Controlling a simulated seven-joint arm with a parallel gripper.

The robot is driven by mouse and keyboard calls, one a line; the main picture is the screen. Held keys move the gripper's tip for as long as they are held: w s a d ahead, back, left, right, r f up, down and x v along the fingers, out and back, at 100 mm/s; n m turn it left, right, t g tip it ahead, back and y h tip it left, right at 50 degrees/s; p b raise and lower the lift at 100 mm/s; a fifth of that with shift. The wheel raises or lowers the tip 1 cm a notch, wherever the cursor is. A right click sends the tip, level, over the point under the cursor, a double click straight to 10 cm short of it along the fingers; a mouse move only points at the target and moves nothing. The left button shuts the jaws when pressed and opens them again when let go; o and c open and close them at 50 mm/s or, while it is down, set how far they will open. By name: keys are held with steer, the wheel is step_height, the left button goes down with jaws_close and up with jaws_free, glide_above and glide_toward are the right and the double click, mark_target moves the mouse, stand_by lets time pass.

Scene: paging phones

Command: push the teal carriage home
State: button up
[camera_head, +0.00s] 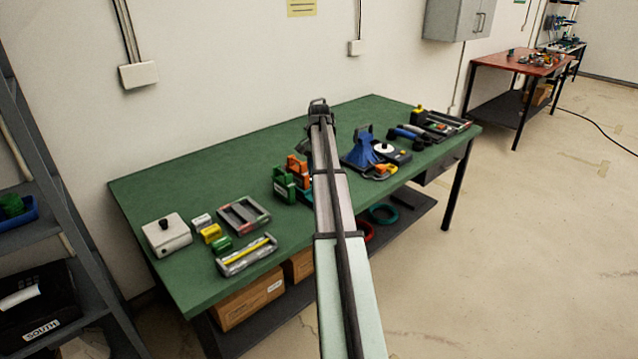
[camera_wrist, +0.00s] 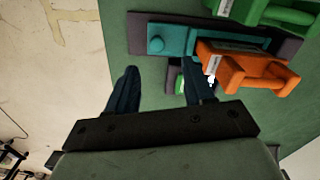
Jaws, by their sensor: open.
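In the wrist view, the teal carriage (camera_wrist: 174,40) is a flat teal piece with a round knob at its left end. It lies on a dark purple-grey base (camera_wrist: 136,30). An orange carriage (camera_wrist: 245,68) with a raised handle covers its right part, and a green carriage (camera_wrist: 280,14) lies beyond. My gripper (camera_wrist: 172,76) is open and empty, its fingertips just below the teal piece in the picture; contact cannot be told. In the head view, my gripper (camera_head: 318,104) is over the bench, and my arm hides most of this device.
The green bench (camera_head: 170,190) holds a white box (camera_head: 166,235) and grey trays (camera_head: 244,215) at left. Free surface lies at the back left.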

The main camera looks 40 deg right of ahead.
step_height(320, 180, up, 6)
stand_by(0.4)
steer(key=shift+r, duration=0.1)
